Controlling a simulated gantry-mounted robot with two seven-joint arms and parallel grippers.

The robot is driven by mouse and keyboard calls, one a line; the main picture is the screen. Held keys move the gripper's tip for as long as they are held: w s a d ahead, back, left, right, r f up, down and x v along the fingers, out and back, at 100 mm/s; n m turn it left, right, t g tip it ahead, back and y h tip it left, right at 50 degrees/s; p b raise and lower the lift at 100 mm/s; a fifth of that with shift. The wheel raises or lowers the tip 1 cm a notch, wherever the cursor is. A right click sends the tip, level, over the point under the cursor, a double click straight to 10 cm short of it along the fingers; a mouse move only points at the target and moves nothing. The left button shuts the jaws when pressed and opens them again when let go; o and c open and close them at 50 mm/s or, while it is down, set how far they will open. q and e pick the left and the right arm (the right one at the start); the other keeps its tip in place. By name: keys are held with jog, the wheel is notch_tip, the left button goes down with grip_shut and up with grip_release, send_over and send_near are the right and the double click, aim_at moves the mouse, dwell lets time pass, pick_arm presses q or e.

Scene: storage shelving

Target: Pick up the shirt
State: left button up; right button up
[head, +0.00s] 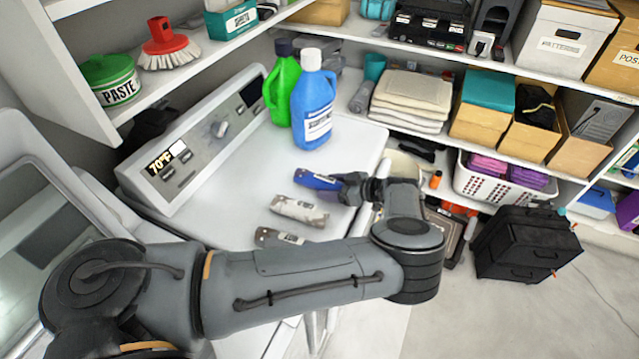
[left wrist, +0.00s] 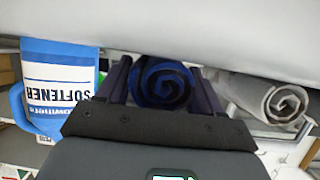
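A rolled blue shirt (head: 318,180) lies on the white top of the washer, the farthest of a row of rolled clothes. My left gripper (head: 350,188) is at its right end, low over the washer top. In the left wrist view the blue roll's spiral end (left wrist: 162,84) sits between the two dark fingers of my left gripper (left wrist: 163,90). The fingers stand apart, one on each side of the roll; firm contact is not visible. A grey-and-white rolled shirt (head: 299,210) lies beside it, also in the left wrist view (left wrist: 275,102). My right gripper is not visible.
Another roll (head: 280,237) lies nearer, partly hidden by my left arm. A blue softener bottle (head: 313,105) and a green bottle (head: 282,85) stand at the washer's back. Shelves with folded cloths (head: 412,95) and a basket (head: 500,185) are to the right.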

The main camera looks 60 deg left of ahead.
pick_arm(q)
jog(key=c, duration=0.5)
jog(key=shift+r, duration=0.1)
jog(key=shift+c, duration=0.2)
